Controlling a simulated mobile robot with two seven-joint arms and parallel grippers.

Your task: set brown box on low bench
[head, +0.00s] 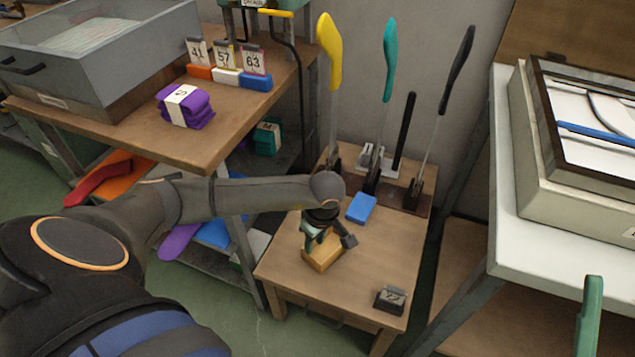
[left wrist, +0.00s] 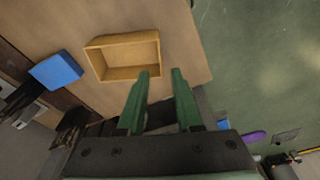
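The brown box (head: 322,254) is a small, open-topped, yellowish-brown tray resting on the low bench (head: 390,260). It also shows in the left wrist view (left wrist: 125,57), where its inside looks empty. My left gripper (head: 328,238) is right above and beside the box and hides part of it in the head view. In the left wrist view its two green fingers (left wrist: 160,74) are apart with nothing between them. Their tips are by the box's lower right corner; I cannot tell whether they touch it.
Upright long-handled tools, one yellow (head: 329,50), rise from the bench's back. A taller table (head: 165,140) is at left, a white one (head: 505,180) at right.

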